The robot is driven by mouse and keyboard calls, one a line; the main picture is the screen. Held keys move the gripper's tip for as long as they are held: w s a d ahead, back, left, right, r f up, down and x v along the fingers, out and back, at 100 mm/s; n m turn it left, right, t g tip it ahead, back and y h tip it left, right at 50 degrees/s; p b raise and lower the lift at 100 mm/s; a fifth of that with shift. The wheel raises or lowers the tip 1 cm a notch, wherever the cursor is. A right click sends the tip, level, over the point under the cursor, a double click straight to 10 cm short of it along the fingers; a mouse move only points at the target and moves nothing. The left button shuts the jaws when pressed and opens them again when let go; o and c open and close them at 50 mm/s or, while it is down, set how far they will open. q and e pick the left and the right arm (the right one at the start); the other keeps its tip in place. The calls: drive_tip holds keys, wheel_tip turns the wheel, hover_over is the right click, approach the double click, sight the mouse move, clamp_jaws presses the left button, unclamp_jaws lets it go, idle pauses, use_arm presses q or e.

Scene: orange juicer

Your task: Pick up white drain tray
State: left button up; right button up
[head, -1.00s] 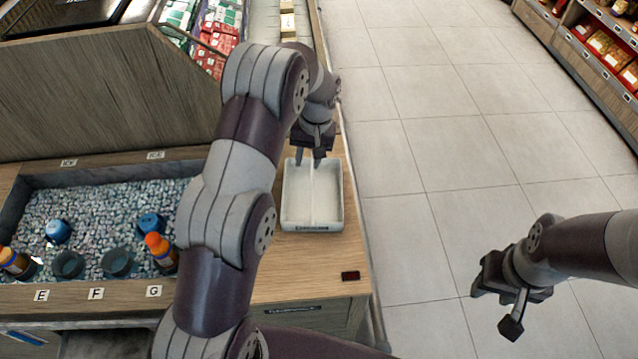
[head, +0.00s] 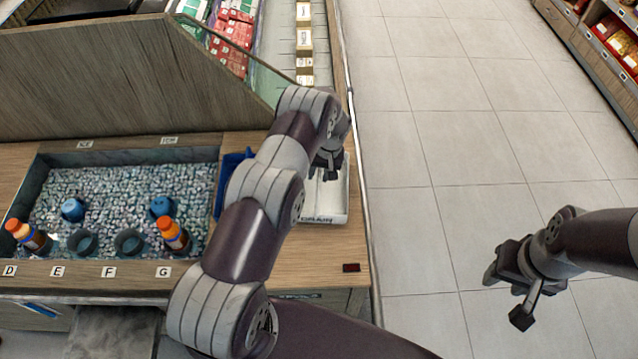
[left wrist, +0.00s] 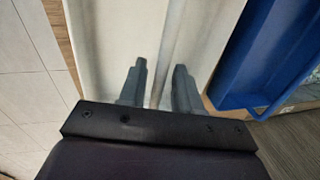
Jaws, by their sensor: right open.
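The white drain tray (head: 338,208) lies on the wooden counter near its right edge, partly hidden by my left arm. It fills the middle of the left wrist view (left wrist: 108,45), with a raised divider (left wrist: 172,45) running down it. My left gripper (head: 324,174) is over the tray, pointing down. In the left wrist view its two fingers (left wrist: 161,78) stand apart, one on each side of the divider's line. Whether they touch it or how deep they reach cannot be told. My right gripper (head: 505,297) is open and empty over the floor at the right.
A blue bin (head: 232,165) stands left of the tray and shows in the left wrist view (left wrist: 268,50). Further left is an ice-filled basin (head: 120,192) with bottles and cups. A wooden partition (head: 100,85) rises behind. Tiled floor (head: 440,130) is clear at right.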

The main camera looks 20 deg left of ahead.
use_arm(q)
clamp_jaws()
drive_tip(key=shift+w, duration=0.1)
